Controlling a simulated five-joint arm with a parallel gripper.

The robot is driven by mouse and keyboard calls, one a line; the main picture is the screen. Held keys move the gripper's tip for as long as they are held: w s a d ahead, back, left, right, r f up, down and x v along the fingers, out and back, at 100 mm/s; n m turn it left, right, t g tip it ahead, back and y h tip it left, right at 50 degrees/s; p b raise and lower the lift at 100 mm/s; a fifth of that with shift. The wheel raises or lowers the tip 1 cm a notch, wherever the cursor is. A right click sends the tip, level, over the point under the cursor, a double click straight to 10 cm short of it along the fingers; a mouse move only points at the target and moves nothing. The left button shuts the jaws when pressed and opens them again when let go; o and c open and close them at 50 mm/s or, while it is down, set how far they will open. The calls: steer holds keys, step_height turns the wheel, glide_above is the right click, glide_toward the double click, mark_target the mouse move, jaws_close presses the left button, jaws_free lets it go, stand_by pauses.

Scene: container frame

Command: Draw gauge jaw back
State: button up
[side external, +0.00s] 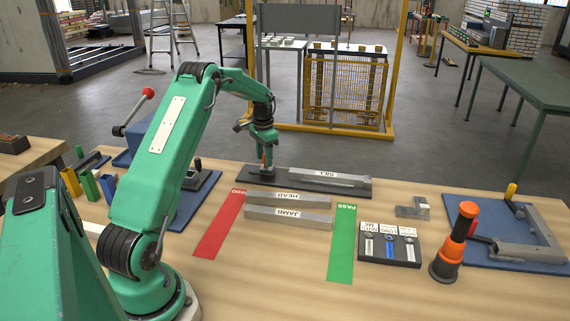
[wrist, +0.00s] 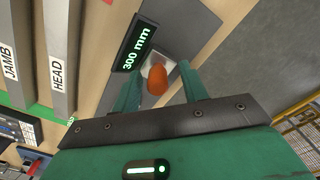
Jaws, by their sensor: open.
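The gauge (side external: 351,190) is a long dark bed at the back of the bench, with a grey bar labelled SILL (side external: 318,174) lying on it. Its jaw carries an orange knob (wrist: 157,82) on a pale block, beside a display (wrist: 135,58) reading 300 mm in the wrist view. My gripper (side external: 265,163) is over the left part of the gauge, pointing down. In the wrist view my gripper (wrist: 160,76) is open, with one finger on each side of the knob. I cannot tell whether either finger touches it.
HEAD (side external: 287,199) and JAMB (side external: 288,217) bars lie in front, between a red strip (side external: 219,226) and a green PASS strip (side external: 341,243). A labelled dark tray (side external: 390,263) and an orange-and-black tool (side external: 456,246) stand to the right.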

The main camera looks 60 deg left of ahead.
steer(key=shift+r, duration=3.95)
steer(key=shift+d+r, duration=0.2)
steer(key=shift+d, duration=0.05)
steer(key=s+d+r+t, duration=0.1)
steer(key=s+d+r, duration=0.2)
steer(key=d+r, duration=0.55)
steer(key=s+d+r+t, duration=0.1)
steer(key=s+d+r, duration=0.3)
steer(key=d, duration=0.8)
steer(key=s+d+f+t, duration=0.1)
steer(key=s+d+t, duration=0.2)
steer(key=s+d, duration=1.2)
steer(key=shift+s+f+t, duration=0.2)
steer(key=shift+s+t, duration=0.1)
steer(key=shift+s, duration=0.35)
